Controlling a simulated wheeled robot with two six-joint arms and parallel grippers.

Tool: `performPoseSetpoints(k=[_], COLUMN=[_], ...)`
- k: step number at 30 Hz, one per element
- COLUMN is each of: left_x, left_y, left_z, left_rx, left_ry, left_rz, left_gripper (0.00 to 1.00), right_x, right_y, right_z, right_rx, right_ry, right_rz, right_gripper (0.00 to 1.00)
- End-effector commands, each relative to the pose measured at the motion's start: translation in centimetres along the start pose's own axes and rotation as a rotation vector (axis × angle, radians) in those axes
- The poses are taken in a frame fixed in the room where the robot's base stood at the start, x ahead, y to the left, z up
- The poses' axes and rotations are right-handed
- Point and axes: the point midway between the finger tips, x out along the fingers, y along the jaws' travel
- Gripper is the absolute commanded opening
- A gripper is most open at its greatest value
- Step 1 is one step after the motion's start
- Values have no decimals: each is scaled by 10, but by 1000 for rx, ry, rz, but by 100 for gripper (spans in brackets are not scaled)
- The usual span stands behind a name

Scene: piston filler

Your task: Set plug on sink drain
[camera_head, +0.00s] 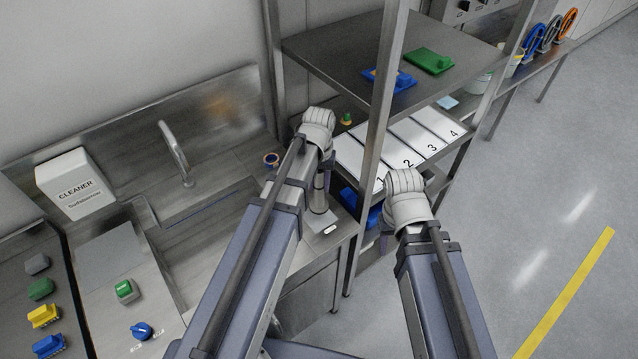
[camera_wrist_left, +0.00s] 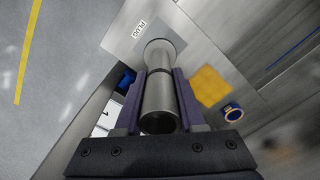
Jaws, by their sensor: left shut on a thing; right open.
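The plug is a grey metal cylinder with a wider round foot, upright at the counter's right end; it shows in the left wrist view (camera_wrist_left: 160,98) and partly in the head view (camera_head: 318,200). Its foot is at or very near the counter beside a "PLUG" label (camera_head: 330,229). My left gripper (camera_wrist_left: 162,80) is shut around the cylinder, one finger on each side. The sink basin (camera_head: 205,208) lies to the left, under the tap (camera_head: 177,152); my left arm crosses in front and I see no drain. My right gripper (camera_head: 385,235) is mostly hidden behind its wrist, near the shelf front.
A tape roll (camera_head: 271,159) lies on the counter behind my left arm; a yellow cloth (camera_wrist_left: 209,86) is near it. A metal shelf post (camera_head: 377,120) stands between my arms. A cleaner box (camera_head: 75,184) stands at the left. The floor at the right is clear.

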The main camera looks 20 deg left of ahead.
Motion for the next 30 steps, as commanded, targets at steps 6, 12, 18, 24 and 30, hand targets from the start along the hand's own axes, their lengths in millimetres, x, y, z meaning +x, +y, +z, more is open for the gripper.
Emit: performPoseSetpoints(k=[6, 12, 18, 24, 30], left_x=[-38, -45, -33, 0, 20], left_y=[0, 0, 0, 0, 0], left_z=[0, 0, 0, 0, 0], left_rx=[0, 0, 0, 0, 0], left_ry=[0, 0, 0, 0, 0], left_rz=[0, 0, 0, 0, 0], left_gripper=[0, 0, 0, 0, 0], right_x=[-38, -45, -33, 0, 20], right_y=[4, 4, 3, 0, -2], right_z=[2, 3, 2, 0, -1], right_rx=[1, 4, 4, 2, 1], right_ry=[0, 0, 0, 0, 0], right_rz=[0, -1, -1, 0, 0], right_gripper=[50, 50, 50, 50, 50])
